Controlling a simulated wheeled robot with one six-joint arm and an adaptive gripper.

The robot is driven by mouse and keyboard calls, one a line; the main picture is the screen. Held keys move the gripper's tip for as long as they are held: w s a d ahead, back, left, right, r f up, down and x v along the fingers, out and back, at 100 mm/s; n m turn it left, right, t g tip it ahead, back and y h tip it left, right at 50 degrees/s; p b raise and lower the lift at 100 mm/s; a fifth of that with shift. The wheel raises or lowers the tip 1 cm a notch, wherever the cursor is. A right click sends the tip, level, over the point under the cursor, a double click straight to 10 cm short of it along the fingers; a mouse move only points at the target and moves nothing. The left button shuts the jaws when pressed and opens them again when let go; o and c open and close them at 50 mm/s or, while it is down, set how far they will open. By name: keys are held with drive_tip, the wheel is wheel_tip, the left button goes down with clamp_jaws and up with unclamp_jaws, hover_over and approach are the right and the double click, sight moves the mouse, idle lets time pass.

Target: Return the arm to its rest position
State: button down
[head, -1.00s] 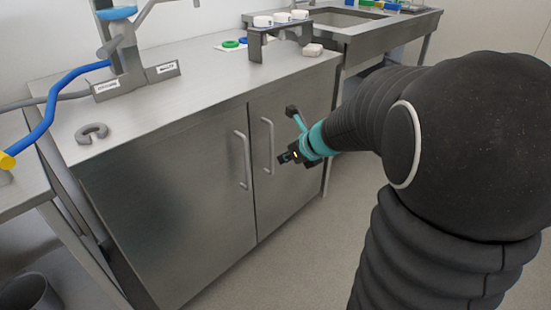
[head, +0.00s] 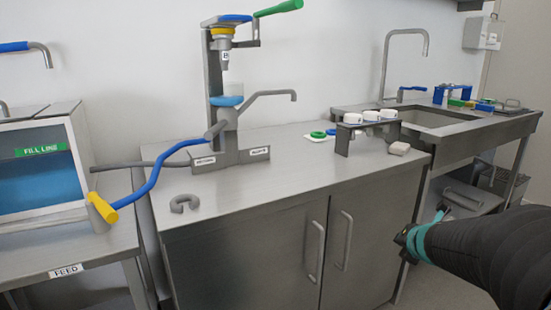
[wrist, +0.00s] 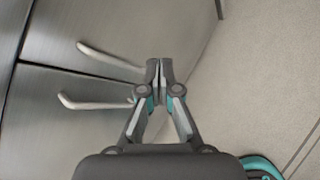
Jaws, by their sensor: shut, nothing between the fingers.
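My gripper (wrist: 159,70) is shut and empty in the wrist view, its two fingertips together. Behind it in that view are the steel cabinet doors (wrist: 60,125) with two bar handles, and the floor (wrist: 265,70). In the head view my arm, in its black ribbed cover with a teal band, reaches in from the lower right, in front of the right end of the cabinet (head: 375,250). The fingers are hard to make out there.
The steel counter (head: 290,175) carries a filling machine (head: 228,130), a grey C-shaped piece (head: 184,203) and a small rack (head: 368,127) with white jars. A sink (head: 435,117) stands right.

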drive_tip(key=s+d+m+g+h, duration=0.25)
drive_tip(key=s+m, duration=0.35)
drive_tip(key=m, duration=0.4)
drive_tip(key=s+d+m+g+h, duration=0.1)
drive_tip(key=s+m+g+h, duration=0.15)
drive_tip(key=s+m, duration=0.65)
drive_tip(key=s+a+m+y, duration=0.3)
drive_tip(key=s+a+m, duration=0.1)
drive_tip(key=a, duration=0.5)
drive_tip(key=s+a+m+y, duration=0.3)
drive_tip(key=s+a, duration=0.4)
drive_tip(key=a, duration=0.3)
drive_tip(key=shift+s+a+m, duration=0.2)
drive_tip(key=shift+m, duration=0.7)
